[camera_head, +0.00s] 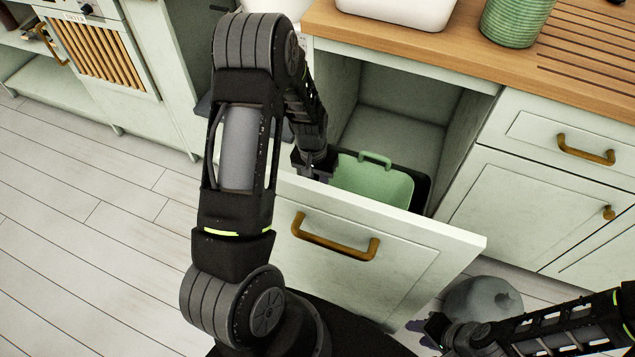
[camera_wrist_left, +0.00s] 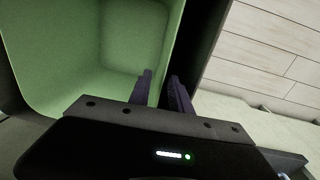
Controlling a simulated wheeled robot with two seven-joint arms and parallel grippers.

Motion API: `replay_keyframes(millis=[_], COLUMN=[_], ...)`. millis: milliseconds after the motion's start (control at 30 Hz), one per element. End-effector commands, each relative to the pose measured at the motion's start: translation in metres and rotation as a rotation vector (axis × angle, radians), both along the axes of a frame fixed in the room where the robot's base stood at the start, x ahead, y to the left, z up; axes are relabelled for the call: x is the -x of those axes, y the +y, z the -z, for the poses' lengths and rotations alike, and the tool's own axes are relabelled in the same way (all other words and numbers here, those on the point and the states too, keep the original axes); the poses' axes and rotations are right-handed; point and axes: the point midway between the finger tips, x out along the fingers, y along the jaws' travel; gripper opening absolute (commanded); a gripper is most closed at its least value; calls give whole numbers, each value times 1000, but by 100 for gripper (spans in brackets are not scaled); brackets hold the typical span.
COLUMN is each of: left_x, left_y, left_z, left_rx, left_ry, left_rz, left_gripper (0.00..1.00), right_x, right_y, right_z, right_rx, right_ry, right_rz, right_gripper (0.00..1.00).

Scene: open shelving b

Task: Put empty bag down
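A grey, rounded bag (camera_head: 483,302) sits low at the lower right, in front of the cabinets and beside the open drawer front. My right arm partly covers it. My right gripper (camera_head: 421,333) is left of the bag, its dark fingers pointing left, away from it; they look apart and empty. My left gripper (camera_head: 314,172) is down at the left end of the green bin (camera_head: 372,183). In the left wrist view its fingers (camera_wrist_left: 162,88) are slightly apart, near the edge of the green bin (camera_wrist_left: 90,50). The bin's visible inside looks empty.
The drawer front (camera_head: 390,255) with a brass handle (camera_head: 335,238) is pulled out, and a black bin edge (camera_head: 424,190) shows next to the green bin. A wooden counter (camera_head: 470,50) holds a white basin (camera_head: 400,8) and a green ribbed pot (camera_head: 517,20). Floor at the left is clear.

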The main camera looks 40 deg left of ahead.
Motion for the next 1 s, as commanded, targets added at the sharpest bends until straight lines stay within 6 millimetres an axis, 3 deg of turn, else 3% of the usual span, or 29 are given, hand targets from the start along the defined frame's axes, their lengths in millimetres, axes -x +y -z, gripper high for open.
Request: replay_keyframes(millis=[233, 433, 800, 1000], left_x=[0, -1, 0, 2], left_y=[0, 1, 7, 8], left_z=[-3, -20, -97, -125], left_rx=[0, -1, -1, 0], left_ry=[0, -3, -5, -1], left_rz=[0, 0, 1, 0], left_gripper=[24, 24, 24, 24], right_x=[0, 0, 0, 0], right_y=[0, 0, 0, 0], right_z=[-2, -13, -20, -23], right_rx=[0, 0, 0, 0], right_ry=[0, 0, 0, 0], right_rz=[0, 0, 0, 1], right_gripper=[36, 36, 36, 36])
